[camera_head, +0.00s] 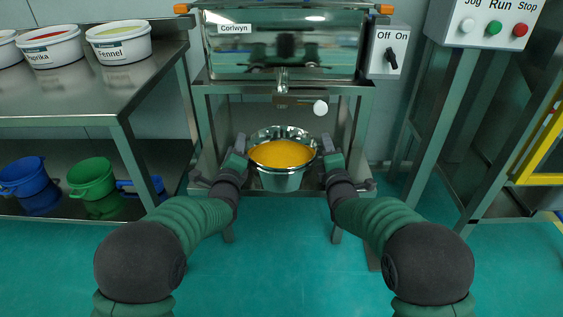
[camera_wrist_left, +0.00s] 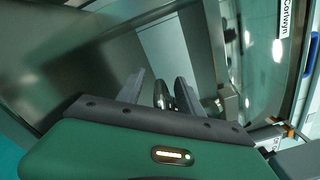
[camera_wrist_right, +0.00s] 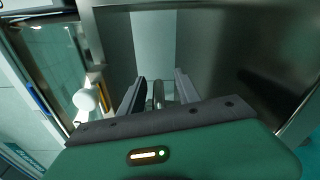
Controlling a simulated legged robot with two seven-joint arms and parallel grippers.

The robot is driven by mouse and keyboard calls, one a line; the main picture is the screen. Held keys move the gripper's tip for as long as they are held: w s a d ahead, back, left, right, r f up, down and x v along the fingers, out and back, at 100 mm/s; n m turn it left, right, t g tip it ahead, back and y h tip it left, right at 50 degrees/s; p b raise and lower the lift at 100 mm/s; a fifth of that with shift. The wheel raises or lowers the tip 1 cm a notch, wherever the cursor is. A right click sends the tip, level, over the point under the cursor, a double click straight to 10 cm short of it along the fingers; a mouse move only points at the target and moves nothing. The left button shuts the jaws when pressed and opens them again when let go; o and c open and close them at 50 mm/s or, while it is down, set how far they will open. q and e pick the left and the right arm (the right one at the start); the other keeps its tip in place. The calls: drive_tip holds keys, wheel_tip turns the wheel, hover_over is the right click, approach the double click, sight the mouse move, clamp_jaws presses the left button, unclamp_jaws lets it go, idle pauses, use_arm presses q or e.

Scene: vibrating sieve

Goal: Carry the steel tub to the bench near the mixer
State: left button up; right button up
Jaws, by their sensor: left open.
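The steel tub (camera_head: 282,181), filled with orange-yellow powder, stands upright on the low shelf under the outlet of the machine labelled Corlwyn. My left gripper (camera_head: 240,147) is at the tub's left side and my right gripper (camera_head: 326,149) is at its right side. In the left wrist view, the left fingers (camera_wrist_left: 160,92) are apart, with a small dark metal part between them. In the right wrist view, the right fingers (camera_wrist_right: 158,92) are also apart, with a similar part between them. I cannot tell whether either gripper touches the tub.
The Corlwyn machine (camera_head: 285,55) has an Off/On switch box (camera_head: 388,52). A steel bench (camera_head: 120,85) at left bears white tubs, including Fennel (camera_head: 120,50); blue and green buckets (camera_head: 92,180) sit below. A Jog/Run/Stop panel (camera_head: 490,45) stands right. Floor (camera_head: 285,270) in front is clear.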

use_arm(q)
drive_tip(key=shift+w, duration=0.45)
use_arm(e)
drive_tip(key=shift+w, duration=0.45)
use_arm(q)
drive_tip(key=shift+c, duration=0.4)
use_arm(e)
drive_tip(key=shift+c, duration=0.3)
use_arm(q)
drive_tip(key=c, duration=0.7)
use_arm(e)
drive_tip(key=c, duration=0.7)
use_arm(q)
clamp_jaws()
use_arm(e)
clamp_jaws()
use_arm(q)
drive_tip(key=shift+s, duration=0.1)
drive_tip(key=shift+f, duration=0.25)
use_arm(e)
drive_tip(key=shift+s+d+f, duration=0.1)
use_arm(q)
drive_tip(key=shift+r, duration=0.1)
